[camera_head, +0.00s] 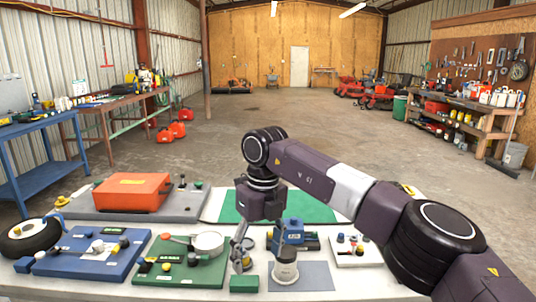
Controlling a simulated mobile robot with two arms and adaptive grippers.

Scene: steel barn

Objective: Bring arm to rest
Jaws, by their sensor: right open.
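My right arm comes in from the lower right and bends down over the table. My right gripper (240,252) hangs at its end, open, with its fingers pointing down above the table's front middle. It holds nothing that I can see. A small green block (244,284) lies just below the fingertips. My left gripper does not show.
The white table (190,290) carries an orange case (132,192), a blue board (75,257), a green board (182,274) with a pan, a blue device (293,238), a green mat (315,212) and a wheel (28,238). Beyond it the concrete floor is open.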

